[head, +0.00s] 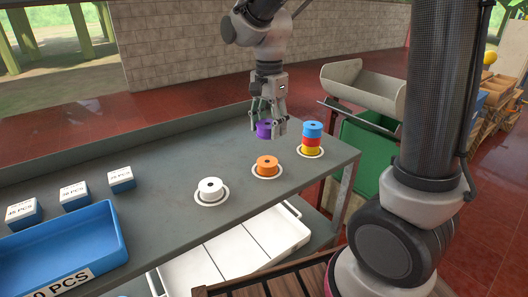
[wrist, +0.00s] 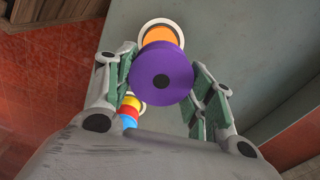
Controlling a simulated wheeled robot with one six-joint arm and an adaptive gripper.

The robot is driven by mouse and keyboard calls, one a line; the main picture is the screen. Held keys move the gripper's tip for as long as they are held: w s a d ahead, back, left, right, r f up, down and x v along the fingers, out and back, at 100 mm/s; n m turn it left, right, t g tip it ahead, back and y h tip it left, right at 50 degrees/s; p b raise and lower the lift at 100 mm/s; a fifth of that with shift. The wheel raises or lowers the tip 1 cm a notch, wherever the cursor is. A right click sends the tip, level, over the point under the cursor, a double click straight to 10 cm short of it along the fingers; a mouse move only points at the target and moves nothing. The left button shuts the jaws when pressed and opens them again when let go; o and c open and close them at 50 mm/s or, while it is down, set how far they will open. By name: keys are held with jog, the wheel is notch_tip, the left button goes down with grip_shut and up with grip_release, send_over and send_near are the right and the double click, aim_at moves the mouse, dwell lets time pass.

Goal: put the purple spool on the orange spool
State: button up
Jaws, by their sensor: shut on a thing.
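My gripper (head: 266,127) is shut on the purple spool (head: 263,131), which hangs between its fingers above the grey table. In the wrist view the purple spool (wrist: 161,80) fills the space between the fingers, its round top with a dark centre hole facing the camera. The orange spool (head: 267,164) sits on a white round base on the table, in front of and below the gripper in the head view. In the wrist view the orange spool (wrist: 159,34) shows beyond the purple one and is partly hidden by it.
A stack of blue, red and yellow spools (head: 312,138) stands on a white base to the right of the orange spool. A white spool (head: 210,188) sits on another base to the left. A blue tray (head: 108,228) and several small labelled boxes (head: 74,194) lie at the left.

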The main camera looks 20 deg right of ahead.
aim_at(269, 123)
notch_tip(269, 123, down, 8)
jog(key=shift+f, duration=0.25)
jog(key=shift+s+f, duration=0.1)
jog(key=o, duration=1)
jog(key=shift+o, duration=0.2)
notch_tip(269, 123, up, 12)
jog(key=shift+r, duration=0.15)
jog(key=s+d+r+n+t, duration=0.1)
jog(key=s+d+n+t, duration=0.1)
jog(key=s+d+n, duration=0.4)
jog(key=s+d+r+n+t, duration=0.2)
jog(key=s+d+n, duration=0.4)
jog(key=s, duration=0.7)
jog(key=shift+d+r, duration=0.25)
jog(key=shift+d, duration=1)
